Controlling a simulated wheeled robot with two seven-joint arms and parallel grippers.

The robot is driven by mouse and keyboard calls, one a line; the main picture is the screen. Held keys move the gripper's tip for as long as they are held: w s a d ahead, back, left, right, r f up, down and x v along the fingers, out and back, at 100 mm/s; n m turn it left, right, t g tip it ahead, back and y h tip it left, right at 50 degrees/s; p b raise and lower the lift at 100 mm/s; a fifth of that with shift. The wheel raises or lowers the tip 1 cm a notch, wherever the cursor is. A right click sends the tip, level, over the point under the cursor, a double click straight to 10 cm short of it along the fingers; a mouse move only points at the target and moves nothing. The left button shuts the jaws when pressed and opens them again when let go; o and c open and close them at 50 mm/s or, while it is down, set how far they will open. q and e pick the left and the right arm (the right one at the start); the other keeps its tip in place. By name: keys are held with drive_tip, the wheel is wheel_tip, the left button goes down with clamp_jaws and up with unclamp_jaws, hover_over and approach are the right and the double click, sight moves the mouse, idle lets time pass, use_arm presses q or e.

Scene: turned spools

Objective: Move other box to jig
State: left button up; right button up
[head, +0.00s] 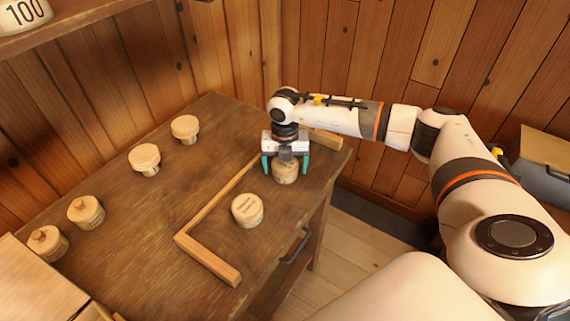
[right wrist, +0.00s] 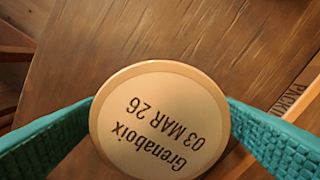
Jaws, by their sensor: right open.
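My right gripper (head: 286,170) is open, pointing down over a round pale wooden box (head: 285,174), its teal fingers on either side. In the right wrist view, this box's lid (right wrist: 160,120) reads "Grenaboix 03 MAR 26" and sits between the fingers; I cannot tell whether they touch it. The jig (head: 208,259) is an angled frame of wooden strips on the table; my gripper hides part of it. Another lettered round box (head: 247,209) stands inside the frame, nearer its front strip. The gripped-around box also appears inside the frame. My left gripper is not in view.
Several round boxes stand along the table's left side, including a far one (head: 185,128) and a knobbed one (head: 86,211). A wooden crate or board (head: 35,285) is at lower left. The table (head: 205,180) between is clear. A drawer handle (head: 295,246) juts from its front.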

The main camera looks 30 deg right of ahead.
sight(284, 163)
drive_tip(key=shift+r, duration=0.65)
wheel_tip(284, 163, up, 11)
drive_tip(key=b, duration=0.2)
drive_tip(key=shift+a, duration=0.1)
